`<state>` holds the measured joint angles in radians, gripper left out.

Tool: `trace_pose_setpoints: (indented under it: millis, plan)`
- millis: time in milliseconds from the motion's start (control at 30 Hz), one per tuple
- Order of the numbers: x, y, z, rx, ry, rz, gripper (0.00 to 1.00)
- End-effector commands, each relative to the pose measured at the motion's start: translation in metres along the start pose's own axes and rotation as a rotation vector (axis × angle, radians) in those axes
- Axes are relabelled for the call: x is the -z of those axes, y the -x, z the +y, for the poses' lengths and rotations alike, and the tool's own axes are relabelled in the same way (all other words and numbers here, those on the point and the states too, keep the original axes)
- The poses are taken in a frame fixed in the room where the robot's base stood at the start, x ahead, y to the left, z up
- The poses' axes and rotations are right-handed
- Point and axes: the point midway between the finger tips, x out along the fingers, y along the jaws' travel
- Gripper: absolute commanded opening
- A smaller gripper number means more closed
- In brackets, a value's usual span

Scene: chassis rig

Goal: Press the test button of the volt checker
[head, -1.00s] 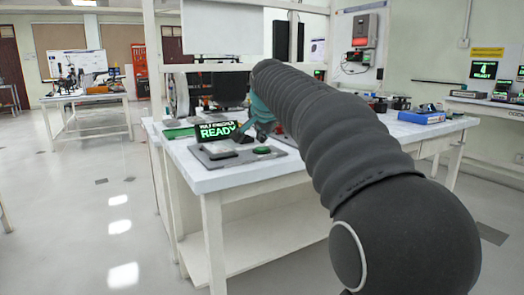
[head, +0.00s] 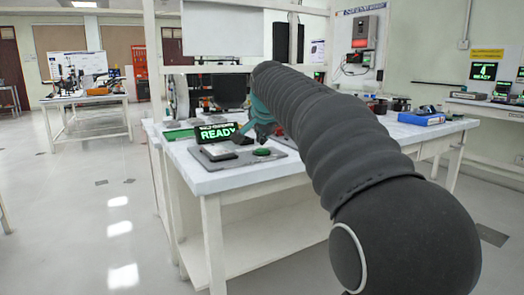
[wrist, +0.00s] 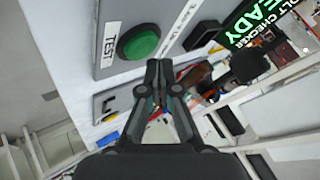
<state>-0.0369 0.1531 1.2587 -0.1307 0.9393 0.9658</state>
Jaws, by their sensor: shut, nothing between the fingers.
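The volt checker is a grey plate (head: 218,163) on the white workbench, with a black display (head: 216,132) reading READY in green. Its round green button (head: 262,152) sits at the plate's right part. In the wrist view the green button (wrist: 138,42) stands in a black ring beside a white TEST label (wrist: 110,38). My gripper (wrist: 159,66) is shut and empty, its fingertips just below the button in that picture and seemingly apart from it. In the head view my arm reaches over the bench and the gripper is small, dark and hard to make out near the display.
A dark block (wrist: 203,35) sits beyond the button on the plate. A blue box (head: 421,118) and small items stand at the bench's right. A white frame post (head: 153,60) rises at the bench's left. The floor to the left is clear.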

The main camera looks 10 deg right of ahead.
Motion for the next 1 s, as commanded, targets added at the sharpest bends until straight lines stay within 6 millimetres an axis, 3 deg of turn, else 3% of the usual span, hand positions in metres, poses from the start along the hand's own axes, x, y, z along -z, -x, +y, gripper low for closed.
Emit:
trace_pose_setpoints:
  millis: [1000]
  plan:
    - [-0.0053,-0.0071,0.0054,0.0,0.0,0.0,0.0]
